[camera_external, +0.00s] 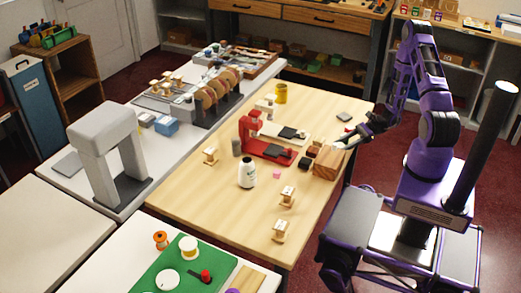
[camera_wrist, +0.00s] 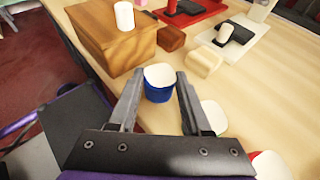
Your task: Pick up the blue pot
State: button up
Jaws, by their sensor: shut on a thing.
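The blue pot (camera_wrist: 158,94) with a white lid is in the middle of the wrist view, between my two fingers. My gripper (camera_wrist: 160,82) is shut on it, with one finger at each side. I cannot tell whether its base touches the table. In the external view my gripper (camera_external: 362,133) is at the right edge of the wooden table, close to the wooden box; the blue pot cannot be made out there.
A wooden box (camera_wrist: 112,38) with a white cylinder on it stands left of the pot. Small wooden blocks (camera_wrist: 203,64) and a white board (camera_wrist: 250,36) lie behind. A white-topped piece (camera_wrist: 214,116) is close to the right finger. A white bottle (camera_external: 247,173) stands mid-table.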

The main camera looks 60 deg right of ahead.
grip_shut()
jog(key=shift+r, duration=0.1)
